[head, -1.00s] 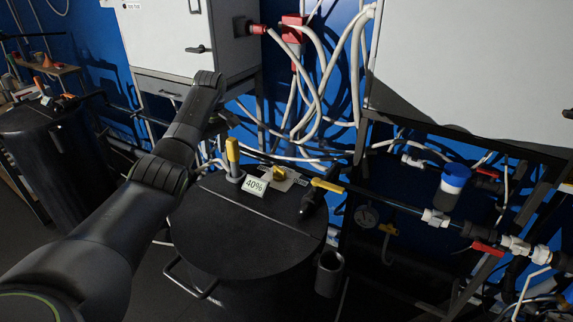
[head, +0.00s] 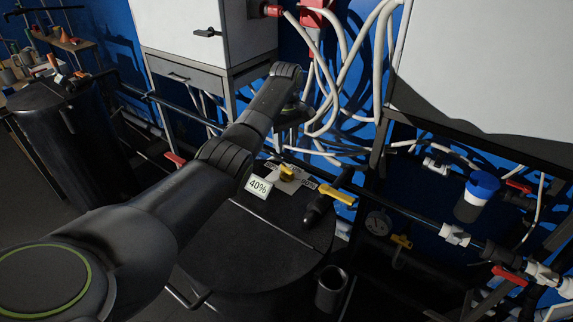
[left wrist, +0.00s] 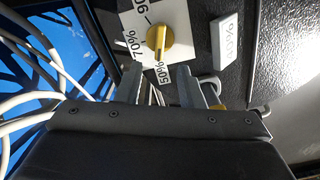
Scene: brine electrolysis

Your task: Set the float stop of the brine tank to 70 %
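The brine tank (head: 255,255) is a dark round drum with a black lid. On the lid, a yellow knob (head: 287,172) sits on a white scale plate (head: 303,178), beside a small sign (head: 258,186) reading 40%. In the left wrist view the knob (left wrist: 158,38) is just beyond my left gripper (left wrist: 160,76), whose fingers are apart with nothing visibly held. My right gripper is not in view.
A yellow-handled valve (head: 337,194) stands right of the knob. White hoses (head: 330,95) hang behind the tank, and a pipe with a blue-capped filter (head: 477,192) runs at right. A second dark drum (head: 65,150) stands at left. The lid's front is clear.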

